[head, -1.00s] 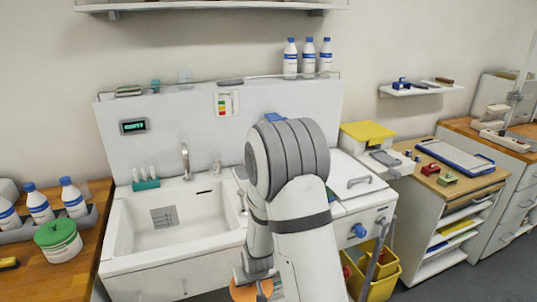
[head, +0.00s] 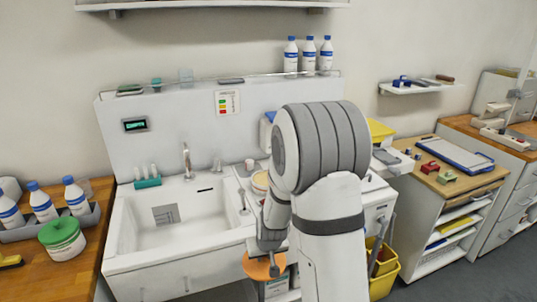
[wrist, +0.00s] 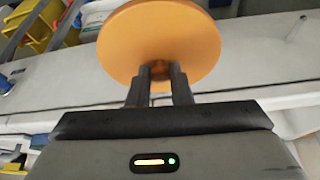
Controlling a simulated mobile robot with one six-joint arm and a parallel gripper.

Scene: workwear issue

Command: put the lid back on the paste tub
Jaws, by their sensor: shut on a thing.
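An orange round lid (head: 258,268) is held in my gripper (head: 274,262), low in front of the white sink unit. In the wrist view the orange lid (wrist: 150,40) shows as a flat disc, with my gripper's two fingers (wrist: 160,72) closed on a small part at its middle. A pale round tub (head: 260,183) with a reddish-yellow rim stands on the counter right of the basin, partly hidden by my arm. It looks like the paste tub, but I cannot make out its inside. The lid is apart from it, lower and nearer.
A tub with a green lid (head: 61,238) stands on the wooden counter at left, by several white bottles in a grey tray (head: 92,218). The sink basin (head: 175,228) is empty. A tap (head: 187,160) rises behind it. A yellow bin (head: 384,280) stands low at right.

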